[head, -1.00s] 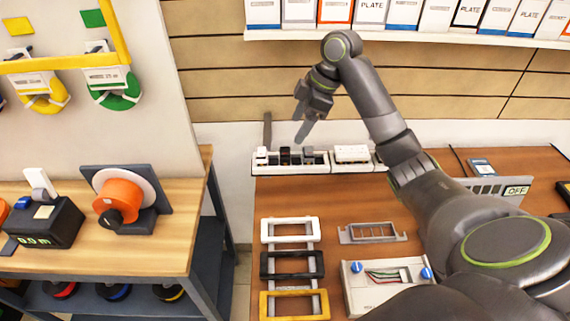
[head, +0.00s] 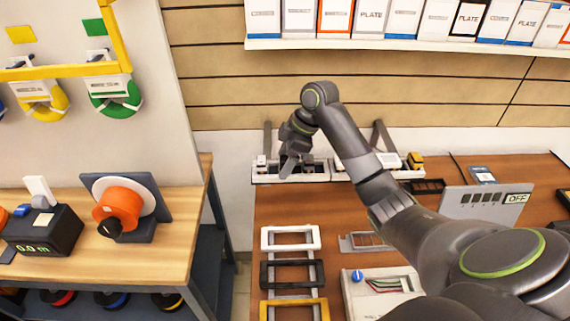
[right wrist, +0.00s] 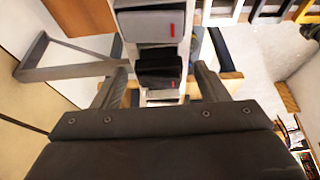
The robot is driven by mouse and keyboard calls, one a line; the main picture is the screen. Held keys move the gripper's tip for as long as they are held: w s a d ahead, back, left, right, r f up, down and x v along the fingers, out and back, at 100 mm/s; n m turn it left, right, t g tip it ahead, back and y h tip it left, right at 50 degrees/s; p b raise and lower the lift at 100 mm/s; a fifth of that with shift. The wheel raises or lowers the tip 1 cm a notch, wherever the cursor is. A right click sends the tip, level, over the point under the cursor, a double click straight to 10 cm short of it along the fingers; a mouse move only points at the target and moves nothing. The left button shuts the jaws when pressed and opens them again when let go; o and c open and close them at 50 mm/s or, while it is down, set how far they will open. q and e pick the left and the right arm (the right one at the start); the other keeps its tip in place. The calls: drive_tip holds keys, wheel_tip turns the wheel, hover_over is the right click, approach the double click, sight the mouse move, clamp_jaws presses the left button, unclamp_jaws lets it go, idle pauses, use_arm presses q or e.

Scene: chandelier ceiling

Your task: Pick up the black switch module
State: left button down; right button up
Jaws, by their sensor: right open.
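My right gripper (right wrist: 163,76) is open, with one finger on each side of the black module. I cannot tell whether the fingers touch it. In the head view the right gripper (head: 291,165) is down at the white module tray (head: 262,179) at the back of the table and hides the black module. My left gripper is not in view.
White, black and yellow frames (head: 290,238) lie on the table in front of the tray. A panel marked OFF (head: 484,202) stands to the right. A shelf of boxes (head: 400,40) hangs above. A second table with an orange reel (head: 120,205) is at left.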

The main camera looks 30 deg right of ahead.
drive_tip(key=c, duration=1.1)
drive_tip(key=shift+o, duration=0.2)
drive_tip(key=shift+r, duration=0.1)
